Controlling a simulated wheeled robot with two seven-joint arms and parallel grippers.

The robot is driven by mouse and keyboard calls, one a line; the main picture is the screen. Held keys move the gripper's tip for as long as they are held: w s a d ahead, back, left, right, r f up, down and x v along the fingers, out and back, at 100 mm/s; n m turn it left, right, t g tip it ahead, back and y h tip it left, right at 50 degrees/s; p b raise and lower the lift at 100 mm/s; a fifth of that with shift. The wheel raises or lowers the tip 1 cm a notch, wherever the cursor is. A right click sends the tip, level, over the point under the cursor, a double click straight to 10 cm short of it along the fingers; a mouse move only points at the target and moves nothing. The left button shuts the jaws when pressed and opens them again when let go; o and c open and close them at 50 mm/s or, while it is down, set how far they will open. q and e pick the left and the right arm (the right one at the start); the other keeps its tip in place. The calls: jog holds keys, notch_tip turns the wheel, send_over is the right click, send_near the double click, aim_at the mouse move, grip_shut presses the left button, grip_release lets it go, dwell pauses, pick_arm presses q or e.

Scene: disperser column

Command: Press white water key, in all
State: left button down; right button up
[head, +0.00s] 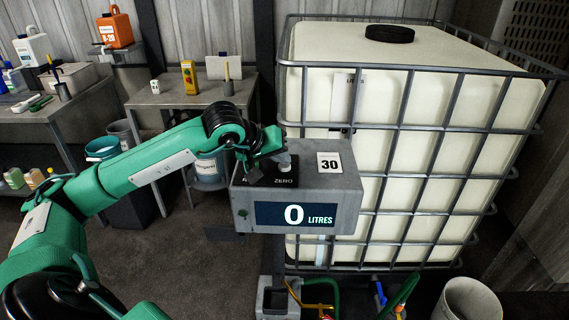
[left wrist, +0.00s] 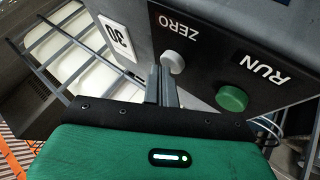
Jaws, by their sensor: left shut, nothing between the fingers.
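The grey disperser box (head: 340,190) stands in front of the caged tank. Its display (head: 295,214) reads 0 LITRES, and a card on top reads 30. The white key (left wrist: 174,62), labelled ZERO, is on the dark panel. The green key (left wrist: 232,98), labelled RUN, is beside it. My left gripper (left wrist: 162,84) is shut and empty, its fingertips close to the white key; I cannot tell whether they touch it. In the head view my left gripper (head: 274,158) is over the box top and hides the RUN key. My right gripper is not in view.
The caged white tank (head: 420,130) with a black lid rises right behind the box. Green hoses (head: 402,292) and a pale bucket (head: 468,300) are low at the right. Benches with bottles and a yellow control box (head: 189,77) stand at the back left.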

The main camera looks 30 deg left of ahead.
aim_at(281, 167)
pick_arm(q)
jog(key=shift+r, duration=0.8)
jog(key=shift+r+p, duration=0.1)
jog(key=shift+p, duration=0.2)
jog(key=shift+r+p, duration=1.35)
jog(key=shift+r, duration=1.1)
jog(key=shift+f, duration=0.1)
